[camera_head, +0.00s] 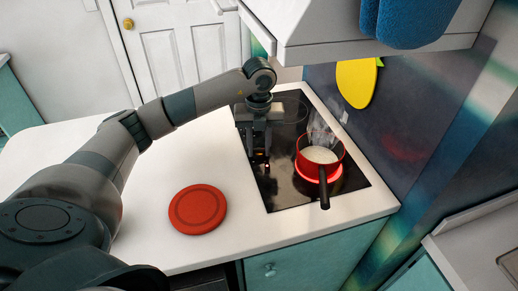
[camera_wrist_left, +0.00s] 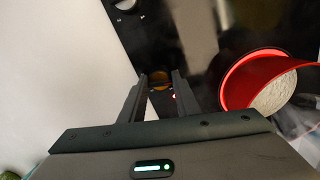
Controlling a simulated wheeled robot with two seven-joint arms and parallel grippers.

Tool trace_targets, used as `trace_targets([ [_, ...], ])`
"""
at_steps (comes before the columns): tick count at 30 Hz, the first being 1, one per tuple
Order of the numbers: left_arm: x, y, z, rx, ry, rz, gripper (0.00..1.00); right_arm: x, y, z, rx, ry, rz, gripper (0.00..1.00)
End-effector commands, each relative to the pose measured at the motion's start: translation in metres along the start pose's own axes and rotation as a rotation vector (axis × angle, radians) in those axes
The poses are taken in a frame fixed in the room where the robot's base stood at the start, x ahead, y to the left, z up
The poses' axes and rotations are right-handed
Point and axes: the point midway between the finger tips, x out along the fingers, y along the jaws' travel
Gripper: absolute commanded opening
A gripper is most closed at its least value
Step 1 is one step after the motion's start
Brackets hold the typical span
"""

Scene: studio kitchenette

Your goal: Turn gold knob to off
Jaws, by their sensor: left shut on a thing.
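The gold knob (camera_wrist_left: 159,79) shows in the left wrist view between my left fingertips, on the black cooktop (camera_head: 290,193). My left gripper (camera_head: 259,160) points down at the cooktop's left edge in the head view. In the left wrist view my left gripper (camera_wrist_left: 160,83) has its fingers on both sides of the knob and is shut on it. The gripper hides most of the knob in the head view. A small red light (camera_wrist_left: 174,96) glows beside the knob. My right gripper is in neither view.
A red saucepan (camera_head: 335,164) with white contents stands on a glowing red burner (camera_head: 335,184), its black handle toward the counter's front edge. A red round disc (camera_head: 198,208) lies on the white counter (camera_head: 120,210). Another knob (camera_wrist_left: 125,4) shows at the wrist view's top. A hood hangs above.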

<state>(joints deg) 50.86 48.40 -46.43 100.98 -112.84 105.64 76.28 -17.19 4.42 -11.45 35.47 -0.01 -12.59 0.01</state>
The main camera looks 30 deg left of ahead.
Motion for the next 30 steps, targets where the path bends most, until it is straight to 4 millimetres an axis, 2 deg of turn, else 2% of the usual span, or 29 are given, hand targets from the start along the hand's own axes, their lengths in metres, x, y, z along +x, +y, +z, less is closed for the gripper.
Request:
trace_targets([
  [11, -0.002, 0.0, 0.002, -0.209, -0.005, -0.004, 0.07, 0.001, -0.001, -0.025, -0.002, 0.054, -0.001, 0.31],
  [27, -0.003, 0.0, 0.002, -0.244, -0.005, -0.004, 0.07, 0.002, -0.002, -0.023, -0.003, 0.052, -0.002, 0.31],
  [28, -0.003, 0.0, 0.002, -0.244, -0.006, -0.004, 0.36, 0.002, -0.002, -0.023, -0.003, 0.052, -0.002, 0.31],
  [30, -0.002, 0.0, 0.002, -0.243, -0.005, -0.004, 0.48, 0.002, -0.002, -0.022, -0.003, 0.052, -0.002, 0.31],
])
